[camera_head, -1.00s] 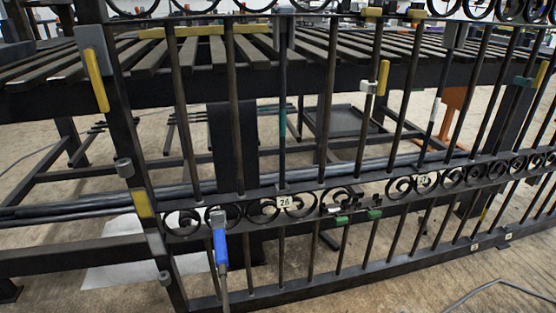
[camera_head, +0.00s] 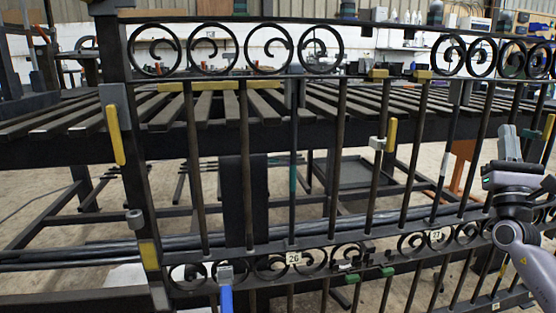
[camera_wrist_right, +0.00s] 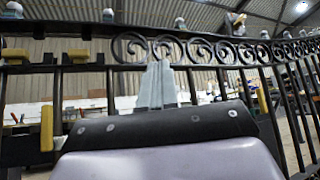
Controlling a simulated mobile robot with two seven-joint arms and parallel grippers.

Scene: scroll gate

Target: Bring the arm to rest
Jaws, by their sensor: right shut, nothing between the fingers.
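My right gripper (camera_head: 509,146) is at the right edge of the head view, pointing up, shut and empty. Its grey arm comes in below it from the lower right. In the right wrist view the closed grey fingers (camera_wrist_right: 158,86) stand upright, with the gate (camera_wrist_right: 100,67) behind them. In the head view the dark scroll gate (camera_head: 292,160) spans most of the picture, and my right gripper is in front of its right part. I cannot tell the gap between them. My left gripper is not in view.
A blue-handled clamp (camera_head: 226,297) hangs on the gate's lower rail. Yellow clamps (camera_head: 391,135) and green ones (camera_head: 388,271) are also on the gate. A slatted bench (camera_head: 80,112) stands behind it. Shelves and a white wall (camera_head: 390,50) are farther back.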

